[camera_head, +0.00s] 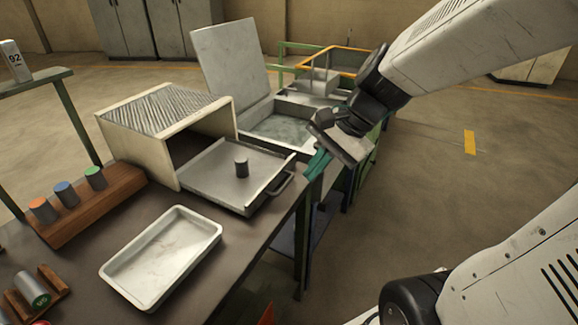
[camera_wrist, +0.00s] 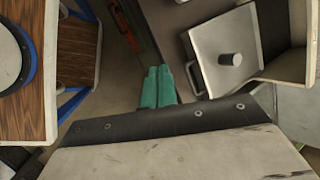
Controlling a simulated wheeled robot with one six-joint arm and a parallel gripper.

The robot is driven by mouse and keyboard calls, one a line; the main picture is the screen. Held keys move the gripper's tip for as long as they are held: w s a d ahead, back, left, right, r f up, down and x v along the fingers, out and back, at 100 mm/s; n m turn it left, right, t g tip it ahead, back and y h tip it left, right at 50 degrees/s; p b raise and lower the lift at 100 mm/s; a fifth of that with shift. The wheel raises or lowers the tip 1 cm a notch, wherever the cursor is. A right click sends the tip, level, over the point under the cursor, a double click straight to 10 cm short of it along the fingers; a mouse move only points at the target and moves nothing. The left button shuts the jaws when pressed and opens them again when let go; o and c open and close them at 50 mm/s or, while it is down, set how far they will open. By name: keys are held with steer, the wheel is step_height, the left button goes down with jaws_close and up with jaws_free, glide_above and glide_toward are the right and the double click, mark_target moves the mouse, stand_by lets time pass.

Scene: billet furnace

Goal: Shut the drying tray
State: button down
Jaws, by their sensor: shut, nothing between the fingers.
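The drying tray (camera_head: 215,178) is a grey metal drawer that sticks out of the cream box with a ribbed top (camera_head: 165,112). A small grey cylinder (camera_head: 241,167) stands upright on it, and a bar handle (camera_head: 281,183) is on its front edge. In the wrist view the tray (camera_wrist: 212,70) is at the upper right, with its handle (camera_wrist: 192,77) facing my gripper. My gripper (camera_head: 317,168) has green fingers, shut and empty, just beyond the handle and apart from it. The fingers also show in the wrist view (camera_wrist: 157,87), left of the handle.
A white shallow dish (camera_head: 162,256) lies on the bench in front of the tray. A wooden rack with several coloured-top cylinders (camera_head: 80,208) stands at left. A basin with a raised lid (camera_head: 228,65) is behind. The floor to the right is mostly open.

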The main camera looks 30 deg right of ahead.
steer(key=w+d+f+m+t+y, duration=0.1)
steer(key=w+d+f+m+t, duration=0.1)
steer(key=w+d+f+m, duration=0.4)
steer(key=m+t+h, duration=0.1)
steer(key=m+t, duration=0.2)
steer(key=m, duration=0.7)
glide_toward(288, 171)
step_height(288, 171, down, 4)
steer(key=shift+f, duration=0.15)
steer(key=shift+w+a, duration=0.8)
steer(key=shift+w, duration=0.3)
steer(key=shift+w+a, duration=0.4)
steer(key=shift+w, duration=0.25)
